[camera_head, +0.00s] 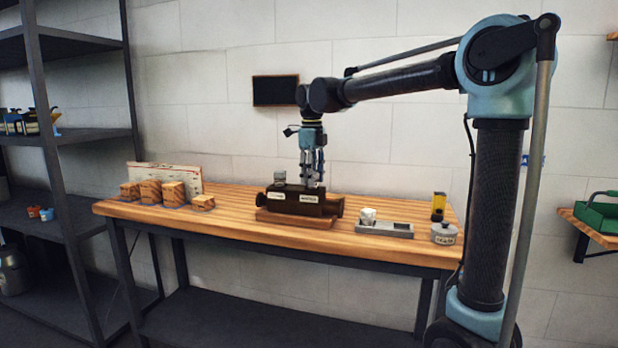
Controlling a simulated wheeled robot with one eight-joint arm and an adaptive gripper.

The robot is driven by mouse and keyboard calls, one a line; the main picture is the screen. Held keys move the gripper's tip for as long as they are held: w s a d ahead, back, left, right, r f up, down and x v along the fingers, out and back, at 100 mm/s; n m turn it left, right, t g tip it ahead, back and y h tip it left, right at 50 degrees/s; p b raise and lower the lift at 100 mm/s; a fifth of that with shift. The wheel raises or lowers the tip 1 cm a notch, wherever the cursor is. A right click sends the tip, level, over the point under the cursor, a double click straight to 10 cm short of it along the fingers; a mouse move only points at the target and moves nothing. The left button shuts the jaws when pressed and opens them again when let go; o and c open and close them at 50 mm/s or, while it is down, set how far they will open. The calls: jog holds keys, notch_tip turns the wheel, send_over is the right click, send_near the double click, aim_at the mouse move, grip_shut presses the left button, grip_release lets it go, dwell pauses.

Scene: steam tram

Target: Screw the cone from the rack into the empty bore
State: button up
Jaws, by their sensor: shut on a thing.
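A dark brown valve body (300,208) with small pale labels sits on a wooden base on the workbench. A grey metal piece (280,180) stands on its left part. My gripper (311,182) points straight down over the right part of the body, its fingertips at or just above the top face. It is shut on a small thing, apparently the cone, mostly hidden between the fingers. I cannot tell whether it sits in the bore. A low grey rack (392,230) lies to the right, with a whitish piece (368,215) at its left end and a dark area beside it.
A round grey tin (444,234) and a yellow-black device (438,206) stand at the bench's right end. Several wooden blocks (172,193) and a leaning board (170,174) stand at the left. The bench top (240,207) is clear between blocks and body. Shelving (50,130) stands left.

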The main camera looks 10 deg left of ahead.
jog(key=o, duration=2)
jog(key=shift+s+r, duration=0.1)
jog(key=shift+r, duration=1.25)
jog(key=shift+r, duration=2.4)
jog(key=shift+s, duration=0.1)
